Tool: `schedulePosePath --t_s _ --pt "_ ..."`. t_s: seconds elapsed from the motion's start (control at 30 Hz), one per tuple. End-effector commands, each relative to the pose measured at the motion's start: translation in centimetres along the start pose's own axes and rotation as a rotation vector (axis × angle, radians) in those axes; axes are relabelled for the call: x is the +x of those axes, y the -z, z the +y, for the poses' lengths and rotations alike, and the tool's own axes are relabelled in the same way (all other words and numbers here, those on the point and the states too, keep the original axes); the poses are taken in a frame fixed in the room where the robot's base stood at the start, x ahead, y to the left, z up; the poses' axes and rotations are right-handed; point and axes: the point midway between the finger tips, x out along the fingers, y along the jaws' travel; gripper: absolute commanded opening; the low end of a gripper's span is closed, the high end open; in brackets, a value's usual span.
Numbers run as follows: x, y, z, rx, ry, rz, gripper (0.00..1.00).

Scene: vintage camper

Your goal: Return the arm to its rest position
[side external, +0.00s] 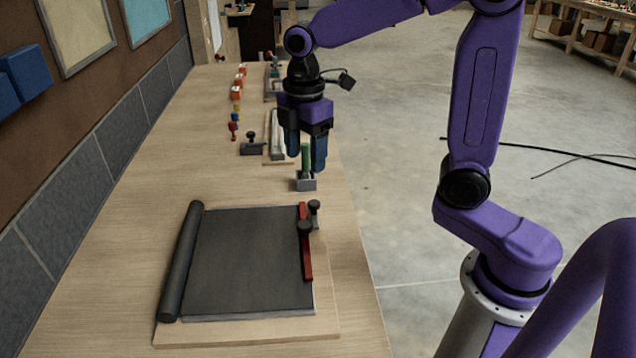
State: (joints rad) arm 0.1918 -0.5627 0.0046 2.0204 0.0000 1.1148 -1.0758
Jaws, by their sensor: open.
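My gripper (306,160) hangs from my purple arm over the right side of the wooden bench, fingers pointing down. Its two blue fingers are apart. A green upright piece (306,157) on a small grey base (306,184) stands on the bench directly below and partly between the fingers in this view. I cannot tell whether the fingers touch it.
A dark mat on a board (250,260), with a black roller (182,262) and a red bar (306,250), lies in front on the bench (110,290). Small coloured pieces (236,95) stand behind. A black cable (560,152) lies on the open floor at right.

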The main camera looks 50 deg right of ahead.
Motion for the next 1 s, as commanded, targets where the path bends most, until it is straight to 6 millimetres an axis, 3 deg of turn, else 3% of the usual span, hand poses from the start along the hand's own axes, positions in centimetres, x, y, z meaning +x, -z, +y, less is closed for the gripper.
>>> schedulePosePath --t_s 0.47,1.0 --pt "1.7 -0.3 -9.1 0.142 -0.007 0.010 0.63" --pt "4.1 -4.1 -20.3 0.311 -0.005 0.027 0.63"
